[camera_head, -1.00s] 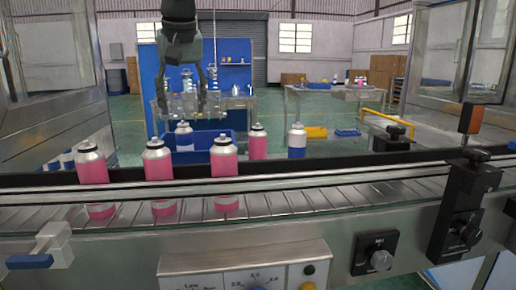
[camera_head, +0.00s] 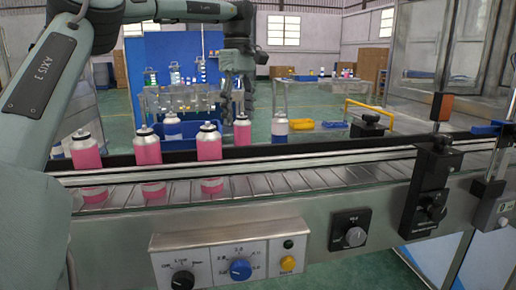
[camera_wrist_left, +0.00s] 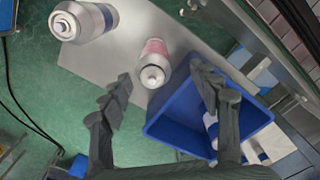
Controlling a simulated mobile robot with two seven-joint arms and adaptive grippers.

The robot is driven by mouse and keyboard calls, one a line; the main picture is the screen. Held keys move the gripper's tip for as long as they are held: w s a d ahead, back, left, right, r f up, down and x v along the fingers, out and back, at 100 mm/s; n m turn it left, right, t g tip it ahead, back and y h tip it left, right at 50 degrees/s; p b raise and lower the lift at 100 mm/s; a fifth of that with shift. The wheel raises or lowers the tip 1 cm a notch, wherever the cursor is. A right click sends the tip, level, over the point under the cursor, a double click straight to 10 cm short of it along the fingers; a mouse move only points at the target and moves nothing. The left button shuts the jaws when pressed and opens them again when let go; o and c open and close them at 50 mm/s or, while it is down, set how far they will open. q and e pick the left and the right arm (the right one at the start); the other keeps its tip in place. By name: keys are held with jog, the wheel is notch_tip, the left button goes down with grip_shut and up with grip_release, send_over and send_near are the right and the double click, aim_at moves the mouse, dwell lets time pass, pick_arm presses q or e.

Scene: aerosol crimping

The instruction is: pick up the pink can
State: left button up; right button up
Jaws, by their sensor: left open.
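A pink can (camera_head: 242,132) with a silver top stands upright behind the conveyor, beside a blue bin. My left gripper (camera_head: 234,105) is open and points down just above it. In the left wrist view the pink can (camera_wrist_left: 153,62) stands on a grey surface, past and between the spread fingertips of the gripper (camera_wrist_left: 160,78); I see no contact. Several more pink cans (camera_head: 147,150) stand along the conveyor at the left. My right gripper is in neither view.
A blue-banded can (camera_head: 279,128) stands right of the pink can; a similar one (camera_wrist_left: 85,21) shows in the wrist view. The blue bin (camera_wrist_left: 178,137), holding white-and-blue cans, is close to the right finger. The conveyor rail (camera_head: 300,155) runs across the front.

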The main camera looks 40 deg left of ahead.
aim_at(243, 141)
pick_arm(q)
jog(key=shift+d, duration=0.35)
jog(key=shift+f, duration=0.3)
jog(key=shift+a+f, duration=0.1)
jog(key=shift+f, duration=0.8)
jog(key=shift+w+f, duration=0.15)
jog(key=shift+f, duration=0.5)
jog(key=f, duration=0.3)
jog(key=shift+w+f, duration=0.25)
jog(key=shift+f, duration=0.25)
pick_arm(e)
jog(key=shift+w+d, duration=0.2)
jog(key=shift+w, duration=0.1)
